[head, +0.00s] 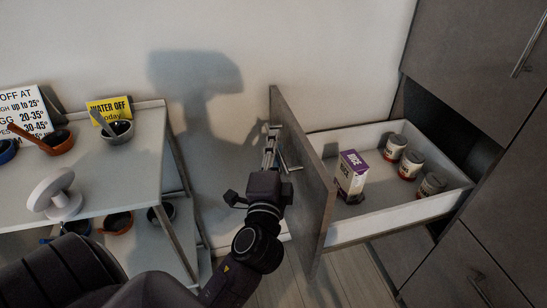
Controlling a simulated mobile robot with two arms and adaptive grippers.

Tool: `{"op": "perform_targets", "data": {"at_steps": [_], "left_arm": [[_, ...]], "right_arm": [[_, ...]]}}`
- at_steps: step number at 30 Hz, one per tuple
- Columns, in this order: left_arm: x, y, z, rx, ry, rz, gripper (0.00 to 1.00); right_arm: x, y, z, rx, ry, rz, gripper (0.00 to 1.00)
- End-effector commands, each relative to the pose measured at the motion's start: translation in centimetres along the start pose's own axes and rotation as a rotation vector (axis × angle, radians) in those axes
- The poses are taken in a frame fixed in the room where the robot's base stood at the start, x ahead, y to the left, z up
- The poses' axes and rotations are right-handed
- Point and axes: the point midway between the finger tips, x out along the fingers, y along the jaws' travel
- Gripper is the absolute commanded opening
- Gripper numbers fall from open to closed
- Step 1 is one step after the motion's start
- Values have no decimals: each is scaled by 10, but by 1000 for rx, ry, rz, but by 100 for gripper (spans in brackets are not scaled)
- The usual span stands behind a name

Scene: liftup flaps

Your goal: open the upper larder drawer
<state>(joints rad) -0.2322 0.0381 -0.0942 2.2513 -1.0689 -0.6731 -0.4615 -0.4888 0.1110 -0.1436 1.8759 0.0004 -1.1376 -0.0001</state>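The upper larder drawer stands pulled out from the dark cabinet. Its dark front panel (307,185) faces left and its white box (400,208) is open to view. Inside are a white and purple rice box (351,176) and several cans (395,148). A metal bar handle (290,166) is on the outer face of the front panel. My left gripper (271,143) is right at this handle, on the left side of the panel. Its fingers overlap in this view, so whether they close around the bar cannot be told. My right gripper is not in view.
A white shelf unit (125,165) stands at the left with bowls, a white round object (56,194) and signs. Closed cabinet fronts (467,265) lie below and above the drawer at the right. Wooden floor (340,280) shows below the drawer.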

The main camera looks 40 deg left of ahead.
Motion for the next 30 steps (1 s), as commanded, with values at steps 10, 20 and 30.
{"op": "perform_targets", "data": {"at_steps": [10,20,30], "left_arm": [[-54,2,0,-2,-1,8,26],[-102,2,0,1,-1,5,26],[-117,1,0,0,0,3,26]], "right_arm": [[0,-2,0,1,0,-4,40],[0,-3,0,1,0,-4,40],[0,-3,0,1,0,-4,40]]}}
